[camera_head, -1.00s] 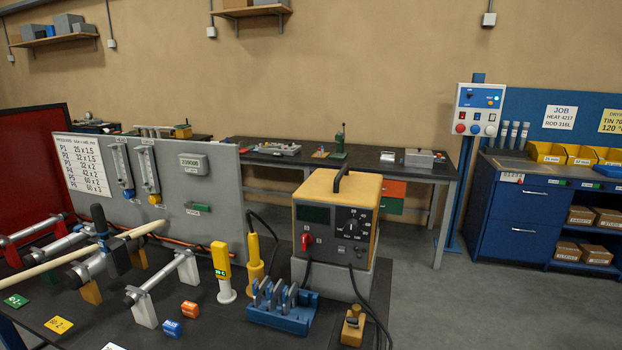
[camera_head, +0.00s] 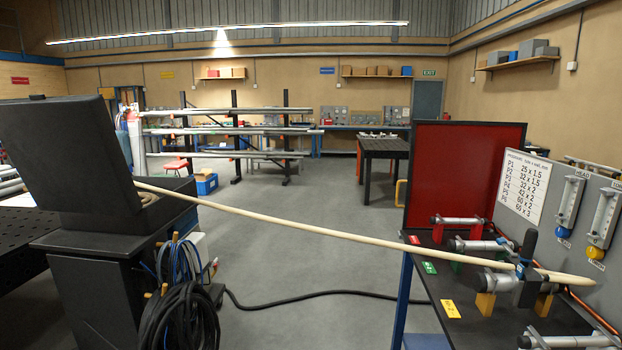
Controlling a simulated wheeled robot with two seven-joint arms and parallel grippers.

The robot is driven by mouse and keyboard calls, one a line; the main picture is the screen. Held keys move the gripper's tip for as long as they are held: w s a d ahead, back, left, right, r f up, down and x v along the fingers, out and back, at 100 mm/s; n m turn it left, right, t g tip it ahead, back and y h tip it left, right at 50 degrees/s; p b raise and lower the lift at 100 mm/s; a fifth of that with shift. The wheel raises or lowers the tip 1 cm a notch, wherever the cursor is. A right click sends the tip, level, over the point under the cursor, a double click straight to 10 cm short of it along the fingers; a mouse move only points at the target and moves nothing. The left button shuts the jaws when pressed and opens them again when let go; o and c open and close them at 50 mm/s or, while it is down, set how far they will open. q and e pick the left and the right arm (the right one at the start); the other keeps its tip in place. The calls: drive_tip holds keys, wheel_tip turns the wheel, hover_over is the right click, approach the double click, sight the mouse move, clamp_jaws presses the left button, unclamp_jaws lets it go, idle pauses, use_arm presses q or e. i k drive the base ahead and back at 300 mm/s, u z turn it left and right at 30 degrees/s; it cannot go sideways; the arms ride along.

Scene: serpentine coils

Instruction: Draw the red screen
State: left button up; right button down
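The red screen (camera_head: 466,172) is a flat upright panel with a dark frame. It stands at the back left end of the dark workbench (camera_head: 458,325), in the right half of the view. Its lower edge is partly hidden behind metal tubes on stands. Neither of my grippers is in view, so nothing shows near or touching the screen.
A long pale hose (camera_head: 330,234) spans from a black cabinet (camera_head: 85,170) at left to the workbench, crossing in front of the screen's side. Black cables (camera_head: 180,318) hang by the cabinet. A grey panel (camera_head: 575,215) stands right of the screen. Open floor lies between.

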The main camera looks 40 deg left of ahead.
sight(455, 166)
drive_tip(key=u, duration=0.7)
drive_tip(key=i, duration=0.35)
drive_tip(key=u, duration=0.75)
drive_tip(key=i, duration=2.55)
drive_tip(key=z, duration=0.45)
